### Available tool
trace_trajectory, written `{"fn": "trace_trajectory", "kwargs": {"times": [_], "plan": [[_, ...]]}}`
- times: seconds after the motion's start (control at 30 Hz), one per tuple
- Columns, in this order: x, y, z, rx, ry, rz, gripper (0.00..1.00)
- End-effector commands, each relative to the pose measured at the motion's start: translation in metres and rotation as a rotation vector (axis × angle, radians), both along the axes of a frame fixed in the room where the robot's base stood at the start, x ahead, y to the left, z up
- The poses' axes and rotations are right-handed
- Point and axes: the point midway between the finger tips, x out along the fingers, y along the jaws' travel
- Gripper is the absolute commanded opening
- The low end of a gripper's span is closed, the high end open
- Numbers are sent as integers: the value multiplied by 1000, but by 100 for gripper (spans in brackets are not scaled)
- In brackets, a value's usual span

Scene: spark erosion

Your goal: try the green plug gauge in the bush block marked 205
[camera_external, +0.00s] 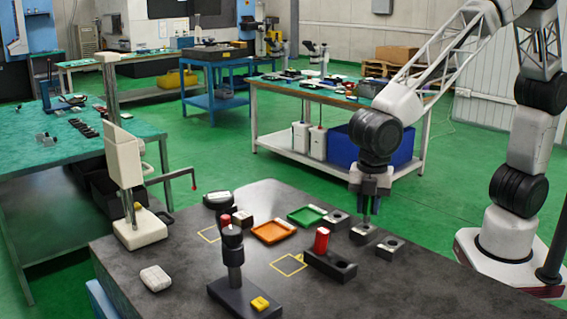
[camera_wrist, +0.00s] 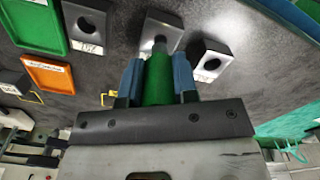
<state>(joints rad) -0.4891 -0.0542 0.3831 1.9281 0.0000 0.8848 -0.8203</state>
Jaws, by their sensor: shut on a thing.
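My gripper (camera_external: 371,205) is shut on the green plug gauge (camera_wrist: 158,78), which sits between the blue fingers in the wrist view. The gauge's dark tip overlaps the bore of the middle bush block (camera_wrist: 163,22); I cannot tell whether it is above the bore or inside it. The middle block also shows just below the gripper in the external view (camera_external: 363,234). A second block (camera_wrist: 88,22) with a bore and label is on the left, and a third labelled block (camera_wrist: 210,62) is on the right. The labels are too small to read surely.
A green tray (camera_external: 307,215) and an orange tray (camera_external: 273,232) lie left of the blocks. A dark holder (camera_external: 335,267) with a red cylinder (camera_external: 321,240) stands in front. A black stand (camera_external: 233,255) and a white stand (camera_external: 128,185) are further left. The front right tabletop is clear.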

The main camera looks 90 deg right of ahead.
Motion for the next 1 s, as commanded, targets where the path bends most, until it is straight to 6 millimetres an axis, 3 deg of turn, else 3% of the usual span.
{"fn": "trace_trajectory", "kwargs": {"times": [1.0], "plan": [[0,0,29,1,-1,0,2]]}}
